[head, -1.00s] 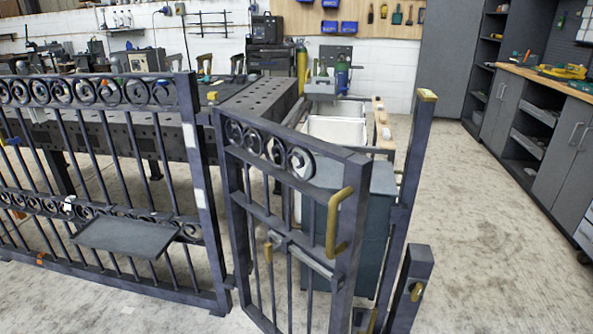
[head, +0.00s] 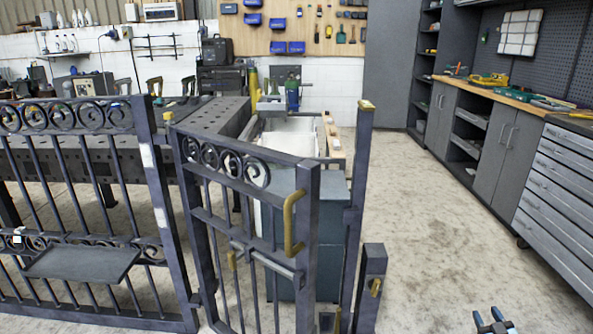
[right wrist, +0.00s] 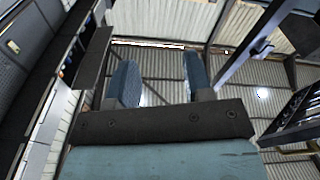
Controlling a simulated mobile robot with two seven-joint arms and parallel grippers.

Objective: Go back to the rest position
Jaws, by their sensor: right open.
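My right gripper (head: 494,322) shows at the bottom edge of the head view, right of the gate, over bare floor. Its two fingers are apart and nothing is between them. It also shows in the right wrist view (right wrist: 160,85), open and empty, with roof panels and beams behind it. The scroll gate (head: 250,220) stands ajar in the middle of the head view, with a brass pull handle (head: 292,222) and a sliding bolt bar (head: 262,262). My right gripper is well apart from the gate. My left gripper is not in view.
A fence panel (head: 146,170) with a small grey shelf (head: 82,262) stands left. A tall post (head: 360,190) and a short post (head: 371,285) with a brass catch stand right of the gate. Drawer cabinets (head: 555,200) line the right wall. The floor between is clear.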

